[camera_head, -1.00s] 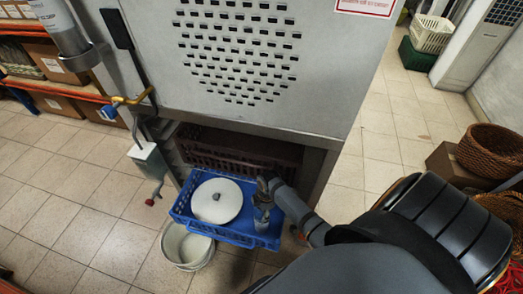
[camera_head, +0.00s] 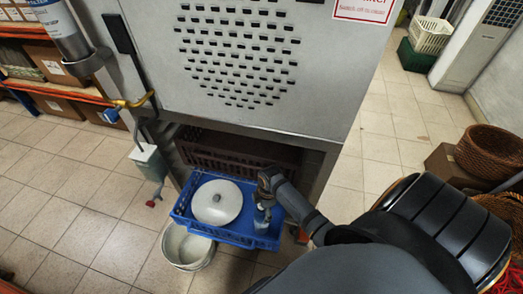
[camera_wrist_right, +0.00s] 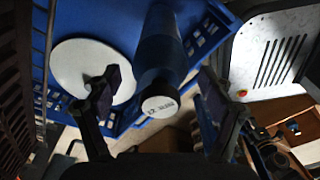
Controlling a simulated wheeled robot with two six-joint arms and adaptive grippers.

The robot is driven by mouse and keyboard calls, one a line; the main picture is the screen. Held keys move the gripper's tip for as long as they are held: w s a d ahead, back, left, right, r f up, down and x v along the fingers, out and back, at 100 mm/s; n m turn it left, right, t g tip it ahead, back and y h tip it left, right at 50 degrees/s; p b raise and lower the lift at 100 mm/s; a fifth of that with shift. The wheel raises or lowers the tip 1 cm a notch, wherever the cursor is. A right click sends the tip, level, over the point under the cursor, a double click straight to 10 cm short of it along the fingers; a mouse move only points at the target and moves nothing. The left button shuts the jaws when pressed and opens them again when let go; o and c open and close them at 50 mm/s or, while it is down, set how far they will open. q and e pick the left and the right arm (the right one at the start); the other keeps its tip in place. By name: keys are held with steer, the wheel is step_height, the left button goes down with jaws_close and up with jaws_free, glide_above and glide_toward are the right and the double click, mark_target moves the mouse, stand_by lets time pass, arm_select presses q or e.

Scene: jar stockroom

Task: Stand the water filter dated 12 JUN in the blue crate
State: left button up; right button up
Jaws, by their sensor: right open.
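The blue crate (camera_head: 240,238) sits low under the grey machine in the head view. A small bluish cylinder, the water filter (camera_head: 262,218), stands in its right part, partly hidden by my right gripper (camera_head: 266,190). In the right wrist view the filter (camera_wrist_right: 162,50) has a blue body and a dark end with a white label disc. Print shows on the disc, but I cannot read the date surely. My right gripper (camera_wrist_right: 160,95) is open, its fingers on either side of the filter with gaps showing. My left gripper is not in view.
A white bucket (camera_head: 187,248) stands in front of the crate. A brown crate (camera_head: 240,150) is behind it. A filter cylinder (camera_head: 60,30) is mounted at upper left.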

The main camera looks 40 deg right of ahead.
steer(key=r, duration=0.3)
steer(key=r+p, duration=0.1)
steer(key=r, duration=0.2)
steer(key=d+r, duration=0.1)
steer(key=r, duration=0.1)
steer(key=shift+s+r+p, duration=0.1)
steer(key=shift+r+p, duration=0.2)
steer(key=shift+r, duration=0.1)
steer(key=s+d+f+m+h+p, duration=0.1)
steer(key=s+d+f+m+p, duration=0.2)
steer(key=s+f+m+p, duration=0.65)
steer(key=s+f+m, duration=0.1)
steer(key=s+f, duration=0.2)
steer(key=s, duration=0.3)
steer(key=s+f+m, duration=0.2)
steer(key=s+f, duration=0.2)
steer(key=s, duration=0.3)
steer(key=s+f+m+h, duration=0.1)
steer(key=s+f+m, duration=0.1)
steer(key=s, duration=0.4)
steer(key=shift+s+a+f+t+p, duration=0.25)
steer(key=shift+a+f+t+p, duration=0.15)
steer(key=shift+f, duration=0.5)
